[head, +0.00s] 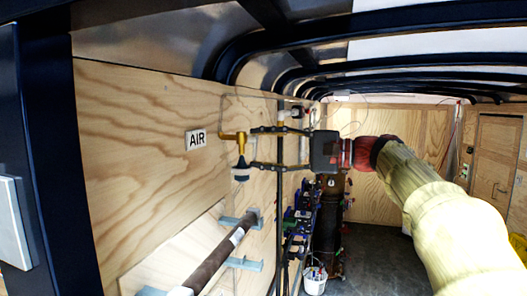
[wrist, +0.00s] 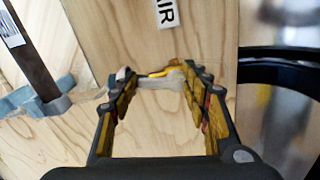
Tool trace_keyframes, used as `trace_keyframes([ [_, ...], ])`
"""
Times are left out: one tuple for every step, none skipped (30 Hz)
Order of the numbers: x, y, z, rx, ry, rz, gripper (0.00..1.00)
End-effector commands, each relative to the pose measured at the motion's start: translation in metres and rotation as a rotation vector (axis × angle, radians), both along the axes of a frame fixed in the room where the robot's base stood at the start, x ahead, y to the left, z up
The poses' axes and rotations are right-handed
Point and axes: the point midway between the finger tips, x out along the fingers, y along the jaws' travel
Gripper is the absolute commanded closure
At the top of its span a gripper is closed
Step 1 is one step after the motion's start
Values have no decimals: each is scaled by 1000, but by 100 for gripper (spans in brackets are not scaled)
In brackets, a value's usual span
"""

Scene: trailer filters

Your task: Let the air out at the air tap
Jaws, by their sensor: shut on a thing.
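The air tap (head: 240,149) is a brass-coloured fitting on the plywood wall, right of a white AIR label (head: 195,139). A dark and pale round end hangs below it. My gripper (head: 250,148) reaches it from the right, one finger above the other, and is shut on the tap. In the wrist view the tap (wrist: 160,82) shows as a grey and yellow piece between the fingertips of my gripper (wrist: 160,84). The fingers hide part of it, and I cannot tell how its handle is turned.
Below, a dark pipe (head: 222,251) rests in blue-grey brackets on the wall. A vertical dark pole stands just behind my fingers. Further back are blue clamps (head: 297,220), a dark cylinder (head: 327,225) and a white bucket (head: 315,280). The floor at right is clear.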

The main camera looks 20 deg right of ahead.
Motion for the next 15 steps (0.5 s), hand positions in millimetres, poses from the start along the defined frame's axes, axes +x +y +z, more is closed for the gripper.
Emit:
trace_keyframes([
  [0,0,-1,-1,2,0,79],
  [0,0,-1,-1,2,0,79],
  [0,0,-1,-1,2,0,79],
  [0,0,-1,-1,2,0,79],
  [0,0,-1,-1,2,0,79],
  [0,0,-1,-1,2,0,79],
  [0,0,-1,-1,2,0,79],
  [0,0,-1,-1,2,0,79],
  [0,0,-1,0,3,0,52],
  [0,0,-1,0,3,0,51],
  [0,0,-1,0,3,0,49],
  [0,0,-1,0,3,0,47],
  [0,0,-1,-1,2,0,45],
  [0,0,-1,0,1,0,43],
  [0,0,-1,0,1,0,41],
])
